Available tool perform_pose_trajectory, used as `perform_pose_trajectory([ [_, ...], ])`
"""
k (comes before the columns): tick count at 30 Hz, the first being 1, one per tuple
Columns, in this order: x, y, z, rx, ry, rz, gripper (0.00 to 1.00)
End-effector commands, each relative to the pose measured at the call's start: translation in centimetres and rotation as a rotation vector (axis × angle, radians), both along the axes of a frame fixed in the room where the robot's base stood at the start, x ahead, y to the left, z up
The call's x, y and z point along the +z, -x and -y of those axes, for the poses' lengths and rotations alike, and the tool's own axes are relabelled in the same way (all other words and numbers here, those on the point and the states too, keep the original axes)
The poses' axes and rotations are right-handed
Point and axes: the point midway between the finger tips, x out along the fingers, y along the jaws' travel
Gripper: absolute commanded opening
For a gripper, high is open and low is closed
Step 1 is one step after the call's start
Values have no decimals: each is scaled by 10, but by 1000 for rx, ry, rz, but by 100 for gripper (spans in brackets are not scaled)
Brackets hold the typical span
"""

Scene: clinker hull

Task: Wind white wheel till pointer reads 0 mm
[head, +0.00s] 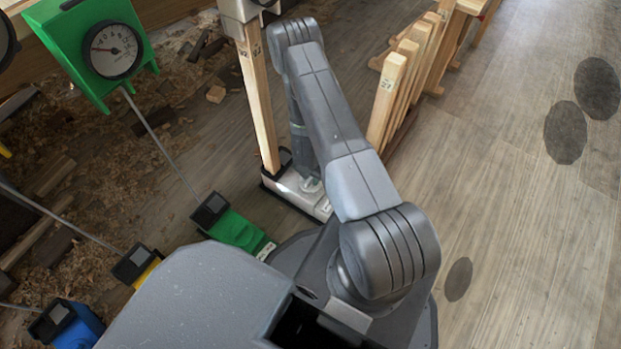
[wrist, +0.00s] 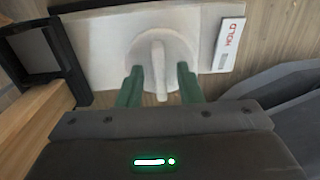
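The white wheel (wrist: 178,48) is a round disc with a raised grip bar across it, on a white base (wrist: 100,48). In the head view the white base (head: 284,192) stands on the floor at the foot of a wooden post, with the wheel partly hidden by my arm. My gripper (wrist: 161,88) is open, with one green finger on each side of the grip bar and gaps visible on both sides. The white housing (head: 236,8) tops the post at the upper edge of the head view; no white dial or pointer shows.
A green dial unit (head: 72,40) stands at upper left, rod-linked to a green base (head: 235,232). Yellow (head: 146,272) and blue (head: 80,325) bases lie at lower left. A "HOLD" label (wrist: 229,45) sits right of the wheel. Wooden posts (head: 388,95) stand right of my arm. Floor at right is clear.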

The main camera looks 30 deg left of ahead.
Motion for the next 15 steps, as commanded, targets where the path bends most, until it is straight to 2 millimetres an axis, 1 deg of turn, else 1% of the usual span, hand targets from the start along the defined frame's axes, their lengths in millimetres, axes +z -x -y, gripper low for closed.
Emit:
perform_pose_trajectory([
  [6, 0, 0, 0, 0, 0, 0, 33],
  [11, 0, 0, 0, 0, 0, 0, 1],
  [15, 0, 0, 0, 0, 0, 0, 0],
])
